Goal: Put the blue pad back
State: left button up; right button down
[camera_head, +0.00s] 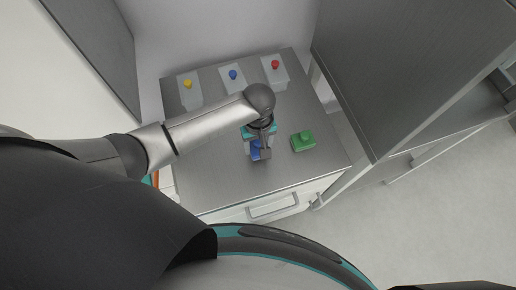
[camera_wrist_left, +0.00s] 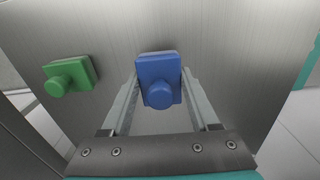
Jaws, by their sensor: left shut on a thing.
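The blue pad (camera_head: 254,151) is a small square block with a round knob, partly hidden by my gripper in the head view. In the left wrist view the blue pad (camera_wrist_left: 159,80) sits between the two fingers with its knob toward the camera. My left gripper (camera_head: 260,153) is shut on it, over the front middle of the metal tabletop. The fingers also show in the left wrist view (camera_wrist_left: 160,92), one on each side of the pad. I cannot tell whether the pad touches the tabletop. My right gripper is out of view.
A green pad (camera_head: 303,141) lies on the tabletop (camera_head: 215,180), right of my gripper. Along the back stand pale blocks with a yellow knob (camera_head: 187,83), a blue knob (camera_head: 233,75) and a red knob (camera_head: 275,65). A tall grey cabinet (camera_head: 400,70) stands at the right.

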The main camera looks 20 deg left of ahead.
aim_at(258, 142)
pick_arm(q)
jog(key=shift+f+b, duration=0.3)
jog(key=shift+f, duration=1.2)
jog(key=shift+f, duration=0.1)
jog(key=o, duration=1.5)
jog(key=shift+c, duration=0.2)
notch_tip(258, 142, up, 12)
jog(key=p, duration=0.2)
jog(key=shift+p, duration=0.3)
